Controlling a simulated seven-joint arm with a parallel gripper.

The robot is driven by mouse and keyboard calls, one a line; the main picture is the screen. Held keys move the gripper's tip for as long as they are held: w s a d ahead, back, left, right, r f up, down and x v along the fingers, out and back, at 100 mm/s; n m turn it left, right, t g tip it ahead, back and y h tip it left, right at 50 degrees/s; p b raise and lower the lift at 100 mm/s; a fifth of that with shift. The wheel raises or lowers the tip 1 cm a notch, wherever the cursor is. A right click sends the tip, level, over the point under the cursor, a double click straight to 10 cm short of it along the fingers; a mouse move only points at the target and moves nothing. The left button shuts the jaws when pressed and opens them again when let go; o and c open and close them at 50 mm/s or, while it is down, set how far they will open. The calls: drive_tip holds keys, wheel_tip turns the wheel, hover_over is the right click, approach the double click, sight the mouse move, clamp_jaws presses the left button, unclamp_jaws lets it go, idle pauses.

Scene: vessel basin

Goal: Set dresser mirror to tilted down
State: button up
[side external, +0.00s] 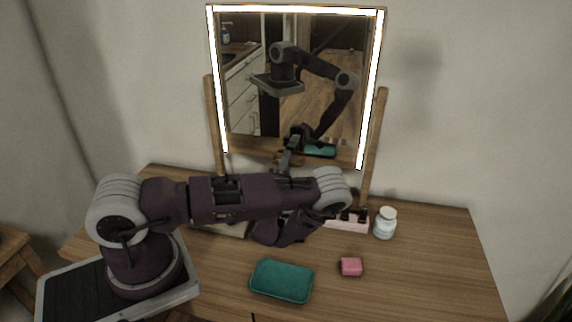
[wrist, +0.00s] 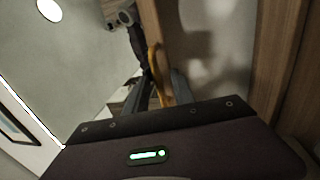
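The dresser mirror (side external: 250,120) is a rectangular glass with a lit white border and a wooden lower rail, held between two wooden posts. Its top edge looks wider than its bottom; I cannot tell the exact tilt. My gripper (side external: 291,150) is at the middle of the mirror's lower edge. In the wrist view, its fingers (wrist: 163,92) are apart, with the wooden rail (wrist: 152,32) and a yellow-orange strip running down towards the gap. I cannot tell whether they touch the rail. The glass (wrist: 85,60) fills the left of that view and reflects my gripper.
The wooden dresser top (side external: 420,280) carries a teal case (side external: 282,281), a pink block (side external: 351,267), a white jar (side external: 385,223) and a pink holder (side external: 348,224) with dark slots. The right mirror post (side external: 375,140) stands beside the glass. The front right of the top is clear.

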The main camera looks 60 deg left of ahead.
drive_tip(key=shift+c, duration=0.2)
clamp_jaws()
idle(0.6)
